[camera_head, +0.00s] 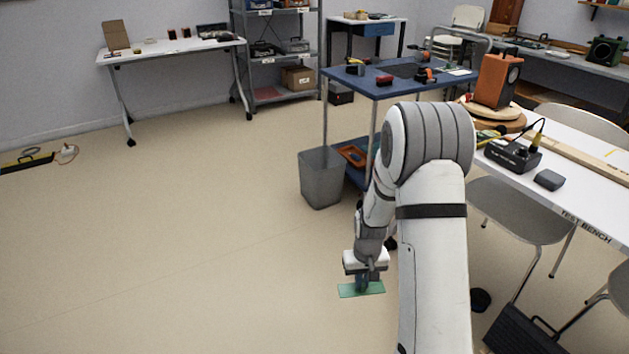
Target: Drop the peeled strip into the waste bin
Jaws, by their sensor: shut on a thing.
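My gripper (362,287) points down in the lower middle of the head view, in front of the waste bin. It is shut on a flat green strip (348,291), which shows on both sides of the fingers. Whether the strip touches the floor or hangs above it, I cannot tell. The waste bin (321,180) is a grey, open-topped bin on the floor. It stands beyond my gripper, a little to the left, beside the blue cart. The inside of the bin is mostly hidden.
A blue-topped cart (390,88) with tools stands behind the bin. A dark case (517,331) lies at lower right.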

